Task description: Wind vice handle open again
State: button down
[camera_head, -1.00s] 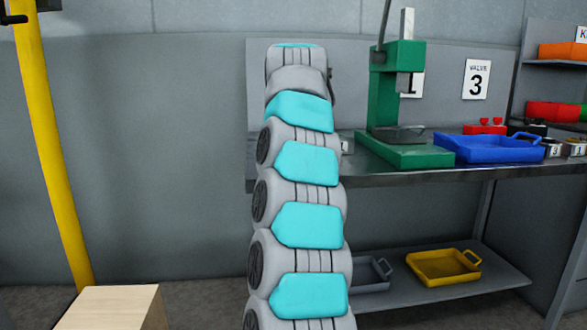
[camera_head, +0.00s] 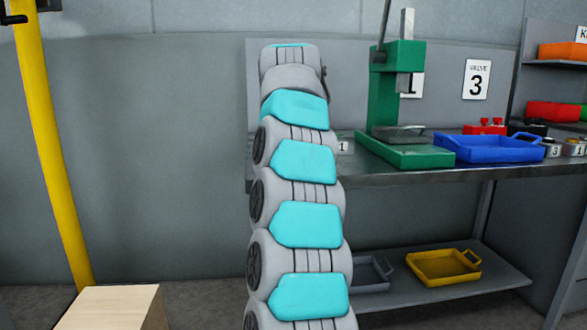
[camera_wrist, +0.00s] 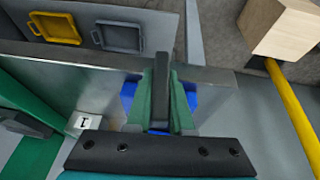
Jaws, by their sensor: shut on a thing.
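In the wrist view my gripper (camera_wrist: 161,90) shows as dark and green parts above a black crossbar with screws. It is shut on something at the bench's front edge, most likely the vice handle. Blue parts (camera_wrist: 128,96), seemingly of the vice, show on both sides of the fingers. In the head view my own arm hides the vice and the gripper.
A green press (camera_head: 395,110) stands on the metal bench (camera_head: 440,180), with a blue tray (camera_head: 500,149) beside it. A yellow tray (camera_head: 443,267) lies on the lower shelf. A yellow post (camera_head: 50,140) and a wooden block (camera_head: 112,308) are at left.

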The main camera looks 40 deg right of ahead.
jog(key=n+g+h, duration=0.1)
jog(key=g+h, duration=0.1)
jog(key=h, duration=0.1)
jog(key=shift+s+d+h, duration=0.1)
jog(key=shift+d+h, duration=0.05)
jog(key=shift+h, duration=0.15)
jog(key=shift+d+r+n+g+h, duration=0.1)
jog(key=shift+n+g+h, duration=0.15)
jog(key=shift+g+h, duration=0.5)
jog(key=shift+n+g+h, duration=0.25)
jog(key=shift+h, duration=0.9)
jog(key=c, duration=0.8)
grip_release()
jog(key=v, duration=0.8)
